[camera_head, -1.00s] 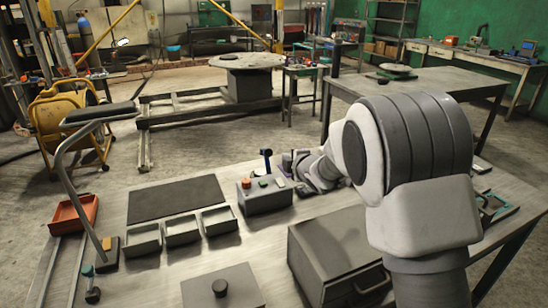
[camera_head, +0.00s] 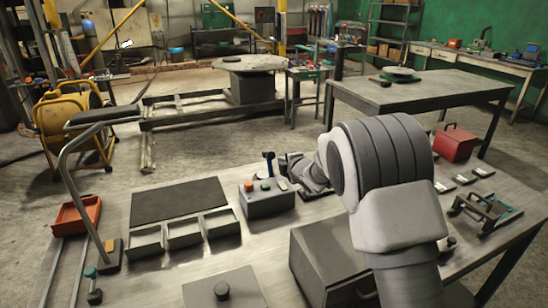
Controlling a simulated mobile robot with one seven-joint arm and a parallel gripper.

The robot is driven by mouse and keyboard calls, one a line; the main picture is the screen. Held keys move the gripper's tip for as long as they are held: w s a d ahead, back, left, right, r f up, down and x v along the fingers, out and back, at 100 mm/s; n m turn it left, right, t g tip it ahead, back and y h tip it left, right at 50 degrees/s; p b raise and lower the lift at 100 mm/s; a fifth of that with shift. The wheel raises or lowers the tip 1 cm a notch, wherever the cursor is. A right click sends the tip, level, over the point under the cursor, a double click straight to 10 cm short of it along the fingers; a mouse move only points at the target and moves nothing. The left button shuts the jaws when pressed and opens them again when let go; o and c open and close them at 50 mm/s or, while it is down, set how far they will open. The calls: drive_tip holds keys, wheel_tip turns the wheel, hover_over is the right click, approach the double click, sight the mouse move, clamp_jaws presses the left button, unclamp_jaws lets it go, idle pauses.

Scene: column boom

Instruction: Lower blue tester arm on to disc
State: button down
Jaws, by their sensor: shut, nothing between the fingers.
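A dark blue upright lever (camera_head: 268,160) stands at the back of the grey control box (camera_head: 267,203) on the near bench; it is the closest match to the blue tester arm, but I cannot be sure. A dark tester-like frame with a teal part (camera_head: 487,212) sits at the bench's right. I cannot make out the disc. My gripper (camera_head: 284,160) is small and partly hidden behind my own forearm, just right of the lever. It is shut and empty. I cannot tell whether it touches the lever.
The box has orange and green buttons. Left of it lie a dark mat (camera_head: 178,200) and grey bins (camera_head: 184,235). A red box (camera_head: 455,144) is at the right. A bent metal post (camera_head: 75,190) rises at left.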

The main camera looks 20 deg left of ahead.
sight(270, 156)
drive_tip(key=p+x, duration=0.1)
drive_tip(key=x, duration=0.8)
drive_tip(key=shift+a, duration=0.15)
idle(0.4)
